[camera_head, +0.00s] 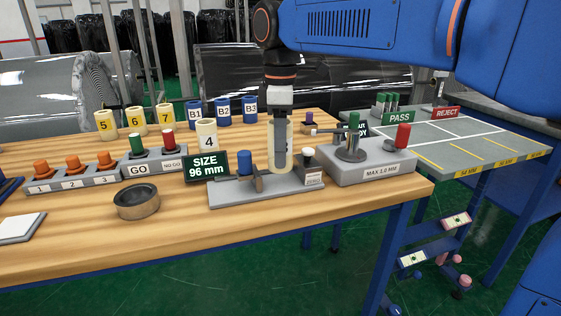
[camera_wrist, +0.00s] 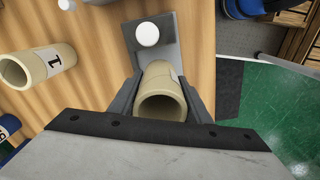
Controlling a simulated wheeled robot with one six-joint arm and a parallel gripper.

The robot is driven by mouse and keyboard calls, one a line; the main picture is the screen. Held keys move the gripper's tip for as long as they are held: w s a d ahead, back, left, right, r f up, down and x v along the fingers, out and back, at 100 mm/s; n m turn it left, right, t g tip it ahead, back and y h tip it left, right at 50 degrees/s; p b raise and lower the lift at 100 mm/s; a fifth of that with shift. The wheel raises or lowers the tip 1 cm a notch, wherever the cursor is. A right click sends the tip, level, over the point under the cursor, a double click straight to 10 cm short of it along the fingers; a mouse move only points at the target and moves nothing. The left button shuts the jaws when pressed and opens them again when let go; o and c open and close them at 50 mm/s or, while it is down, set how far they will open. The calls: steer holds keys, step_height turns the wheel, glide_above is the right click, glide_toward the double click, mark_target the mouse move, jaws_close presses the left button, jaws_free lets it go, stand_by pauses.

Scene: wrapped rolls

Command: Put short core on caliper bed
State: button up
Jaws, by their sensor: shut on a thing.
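My gripper (camera_head: 283,160) points down and is shut on a cream core (camera_head: 271,150), which also shows between the fingers in the wrist view (camera_wrist: 160,98). The core stands upright, partly covered by a finger in the head view. It is over the grey caliper bed (camera_head: 225,194), between the blue cylinder (camera_head: 245,162) and the white-topped post (camera_head: 307,155). The bed also shows in the wrist view (camera_wrist: 168,55). I cannot tell whether the core's lower end touches the bed. A dark display (camera_head: 205,166) beside the bed reads SIZE 96 mm.
A brown ring (camera_head: 137,203) lies at front left. GO gauges (camera_head: 155,160) and orange-knobbed blocks (camera_head: 74,176) stand left. The front table edge is clear.

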steer(key=shift+f, duration=1.7)
steer(key=shift+f, duration=0.1)
steer(key=o, duration=1.1)
